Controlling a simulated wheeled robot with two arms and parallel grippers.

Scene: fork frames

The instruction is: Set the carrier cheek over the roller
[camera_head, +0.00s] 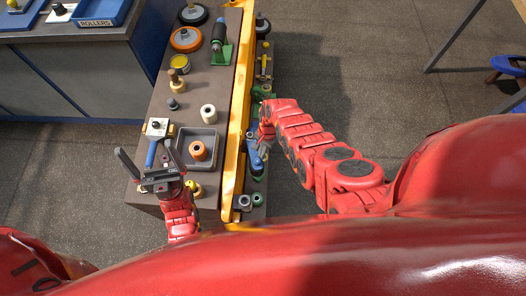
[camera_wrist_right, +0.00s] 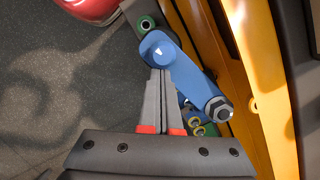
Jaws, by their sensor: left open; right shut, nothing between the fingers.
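A blue link, which looks like the carrier cheek (camera_head: 255,160), lies along the yellow fork frame (camera_head: 238,125). In the right wrist view the cheek (camera_wrist_right: 190,75) runs diagonally, with a rounded end at upper left and a dark nut at lower right. My right gripper (camera_wrist_right: 158,72) is shut and empty, its tips at the cheek's rounded end; I cannot tell whether they touch. In the head view this gripper (camera_head: 264,144) is partly hidden. A green-ringed roller end (camera_wrist_right: 146,23) shows beyond the cheek. My left gripper (camera_head: 148,158) is open over the bench edge.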

